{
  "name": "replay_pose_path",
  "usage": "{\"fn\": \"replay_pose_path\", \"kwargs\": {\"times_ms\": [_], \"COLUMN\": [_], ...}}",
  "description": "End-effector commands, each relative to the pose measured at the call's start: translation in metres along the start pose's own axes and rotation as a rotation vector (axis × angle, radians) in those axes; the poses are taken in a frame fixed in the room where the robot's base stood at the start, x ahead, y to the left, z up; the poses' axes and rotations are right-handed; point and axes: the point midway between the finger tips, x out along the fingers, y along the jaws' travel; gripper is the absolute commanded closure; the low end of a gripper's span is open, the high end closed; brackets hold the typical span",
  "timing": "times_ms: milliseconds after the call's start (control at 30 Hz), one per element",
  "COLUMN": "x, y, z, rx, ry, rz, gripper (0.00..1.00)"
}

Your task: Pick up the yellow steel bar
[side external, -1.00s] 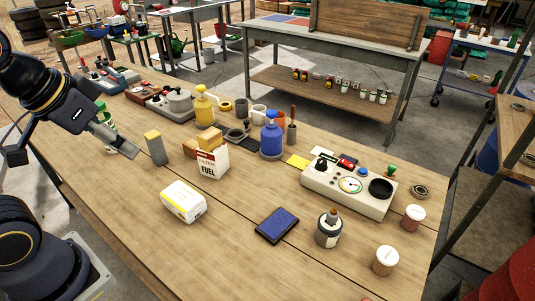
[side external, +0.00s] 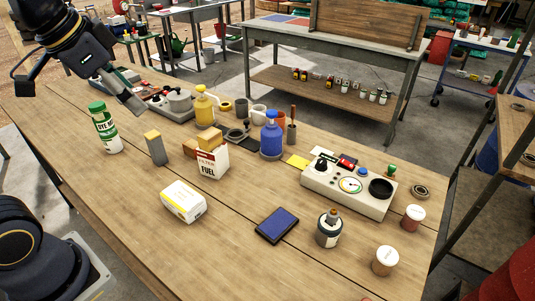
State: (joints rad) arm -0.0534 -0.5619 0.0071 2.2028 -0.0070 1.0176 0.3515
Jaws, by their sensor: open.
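An upright grey bar with a yellow top (side external: 155,148) stands on the wooden table, left of the middle. It is the only bar-like thing with yellow that I see, and nothing touches it. My gripper (side external: 134,104) is in the air above and to the left of the bar, pointing down to the right. It is open, with nothing seen between its fingers. The fingers overlap in this view, so the gap is hard to see.
A green-capped white bottle (side external: 106,130) stands left of the bar. A FUEL box (side external: 212,163) and tan blocks (side external: 208,140) stand to its right. A white-and-yellow carton (side external: 183,201) lies in front. A yellow bottle (side external: 203,106) stands behind. The table's front left is clear.

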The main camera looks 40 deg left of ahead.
Motion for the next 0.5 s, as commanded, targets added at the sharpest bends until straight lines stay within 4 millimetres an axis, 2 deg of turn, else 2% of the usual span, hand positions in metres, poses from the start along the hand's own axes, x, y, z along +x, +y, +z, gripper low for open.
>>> {"fn": "replay_pose_path", "kwargs": {"times_ms": [33, 133, 267, 367, 400, 500], "x": [0.003, 0.014, 0.047, 0.085, 0.101, 0.141], "y": [-0.015, -0.05, -0.109, -0.16, -0.179, -0.219], "z": [-0.016, -0.043, -0.068, -0.07, -0.067, -0.049], "rx": [0.015, 0.046, 0.055, 0.033, 0.017, -0.039], "ry": [-0.029, -0.086, -0.182, -0.259, -0.289, -0.354], "rz": [-0.004, -0.006, 0.004, 0.023, 0.032, 0.056], "gripper": [0.29, 0.29, 0.29, 0.29, 0.29, 0.29]}}
